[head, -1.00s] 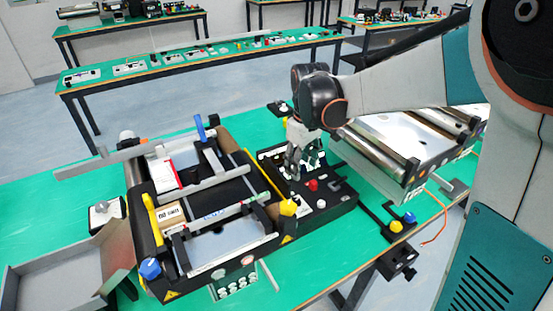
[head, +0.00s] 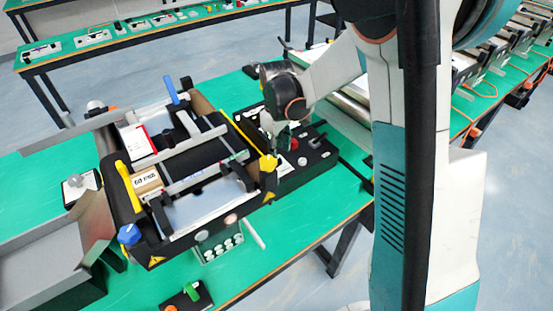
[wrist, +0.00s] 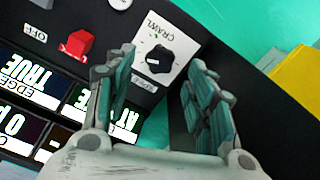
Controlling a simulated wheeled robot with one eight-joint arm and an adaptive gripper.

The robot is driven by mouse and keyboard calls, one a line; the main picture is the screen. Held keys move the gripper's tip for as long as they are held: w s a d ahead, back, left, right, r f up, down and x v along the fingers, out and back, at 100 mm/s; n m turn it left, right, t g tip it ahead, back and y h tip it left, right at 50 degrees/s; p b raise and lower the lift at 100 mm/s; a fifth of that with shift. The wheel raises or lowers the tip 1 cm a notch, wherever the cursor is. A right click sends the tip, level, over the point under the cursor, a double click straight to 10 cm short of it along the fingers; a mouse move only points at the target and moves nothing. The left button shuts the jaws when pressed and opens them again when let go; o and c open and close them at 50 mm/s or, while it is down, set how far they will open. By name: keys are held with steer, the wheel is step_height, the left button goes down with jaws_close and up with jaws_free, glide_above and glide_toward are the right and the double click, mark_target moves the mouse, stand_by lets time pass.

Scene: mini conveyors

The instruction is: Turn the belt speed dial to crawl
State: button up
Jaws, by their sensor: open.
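The belt speed dial (wrist: 158,60) is a black knob on a white plate in the wrist view, with the word CRAWL printed beside it and a second label, partly hidden, below. A short white mark shows on the knob; I cannot tell its exact setting. My gripper (wrist: 160,78) is open, its two fingers either side of the dial in the picture, with no clear contact. In the head view my gripper (head: 281,130) is low over the black control box (head: 318,158), and the dial cannot be made out there.
A yellow part (wrist: 300,75) lies at the right. In the head view, the mini conveyor (head: 190,150) stands left of the box, and a grey tray (head: 45,265) is front left.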

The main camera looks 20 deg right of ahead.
steer(key=shift+f+b, duration=0.4)
steer(key=shift+f, duration=1.35)
steer(key=c, duration=1.1)
